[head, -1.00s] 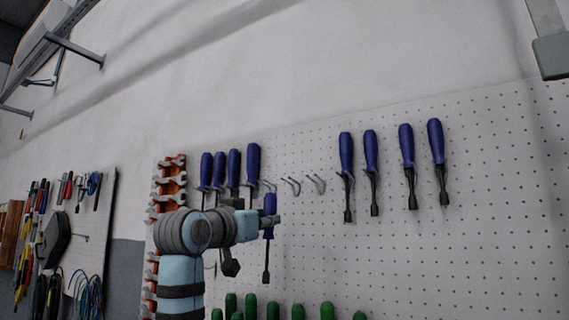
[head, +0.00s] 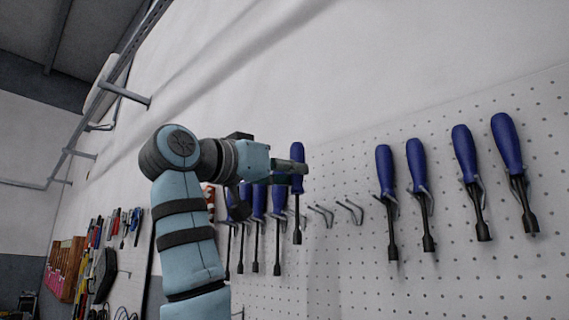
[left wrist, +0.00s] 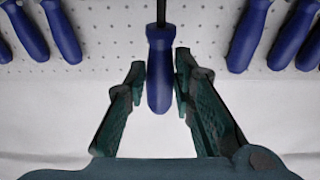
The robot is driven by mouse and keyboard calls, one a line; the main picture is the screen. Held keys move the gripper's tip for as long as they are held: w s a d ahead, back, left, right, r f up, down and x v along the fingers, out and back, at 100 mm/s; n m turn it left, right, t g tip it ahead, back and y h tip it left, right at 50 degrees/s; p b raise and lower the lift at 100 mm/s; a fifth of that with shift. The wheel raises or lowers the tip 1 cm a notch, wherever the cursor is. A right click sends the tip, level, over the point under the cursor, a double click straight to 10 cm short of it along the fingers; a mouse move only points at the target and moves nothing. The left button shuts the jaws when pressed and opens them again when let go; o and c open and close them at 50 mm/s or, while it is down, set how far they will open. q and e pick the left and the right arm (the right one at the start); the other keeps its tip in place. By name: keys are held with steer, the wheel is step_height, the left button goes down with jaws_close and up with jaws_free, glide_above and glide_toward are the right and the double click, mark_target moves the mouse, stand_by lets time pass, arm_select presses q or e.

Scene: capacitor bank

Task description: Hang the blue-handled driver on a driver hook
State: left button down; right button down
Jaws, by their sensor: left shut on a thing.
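My left gripper (head: 297,168) is shut on the blue-handled driver (head: 298,153), by its handle. The driver is upright, with its dark shaft pointing down. In the left wrist view the driver's blue handle (left wrist: 159,82) lies between the two fingers (left wrist: 158,85). In the head view the held driver stands higher than the hanging drivers to its left. Empty driver hooks (head: 321,216) and (head: 351,211) stick out of the board just right of the held driver's shaft. I cannot tell how far the driver is from the board. My right gripper is out of view.
Several blue-handled drivers (head: 258,203) hang left of the held one, partly behind my left arm. Several more (head: 415,165) hang to the right. The white pegboard (head: 345,275) is bare below the empty hooks. Another tool board stands at far left.

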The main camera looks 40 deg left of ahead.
mark_target(327, 189)
arm_select(q)
steer(key=w, duration=0.3)
steer(key=shift+w+f, duration=0.25)
steer(key=shift+w, duration=0.1)
steer(key=shift+w+f+p, duration=0.25)
steer(key=shift+w+p, duration=0.15)
steer(key=shift+w, duration=0.7)
steer(key=shift+w+f+p, duration=0.2)
steer(key=shift+w+p, duration=0.2)
steer(key=shift+w, duration=0.7)
steer(key=shift+s, duration=0.1)
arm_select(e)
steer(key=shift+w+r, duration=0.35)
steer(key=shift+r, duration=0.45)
arm_select(q)
steer(key=c, duration=1.3)
jaws_free()
steer(key=shift+f, duration=0.1)
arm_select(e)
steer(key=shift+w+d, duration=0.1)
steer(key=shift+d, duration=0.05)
arm_select(q)
steer(key=s, duration=0.4)
steer(key=s+f, duration=0.1)
steer(key=s, duration=0.7)
steer(key=shift+f, duration=0.4)
steer(key=shift+w+d, duration=0.1)
steer(key=shift+w, duration=0.1)
